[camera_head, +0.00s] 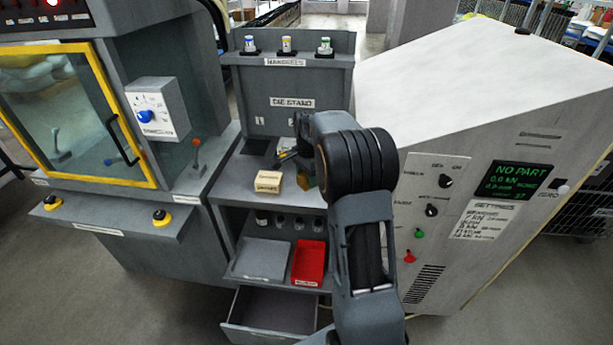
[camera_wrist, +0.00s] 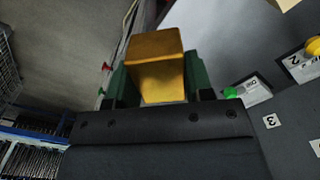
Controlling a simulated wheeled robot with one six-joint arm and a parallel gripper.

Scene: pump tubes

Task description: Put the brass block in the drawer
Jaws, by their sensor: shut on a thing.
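The brass block (camera_wrist: 156,72) is a golden box held between the green finger pads of my gripper (camera_wrist: 157,82) in the wrist view. In the head view my gripper (camera_head: 290,158) is over the die stand's upper shelf, partly hidden by my arm. The drawer (camera_head: 270,313) is pulled open at the bottom of the stand. Its inside looks empty where visible, and my arm stands to its right. The block is well above the drawer.
A cream labelled box (camera_head: 268,182) sits on the upper shelf. A grey tray (camera_head: 262,260) and a red bin (camera_head: 309,262) lie on the lower shelf above the drawer. A yellow-framed machine (camera_head: 80,115) stands left, and a large white-topped cabinet (camera_head: 470,170) stands right.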

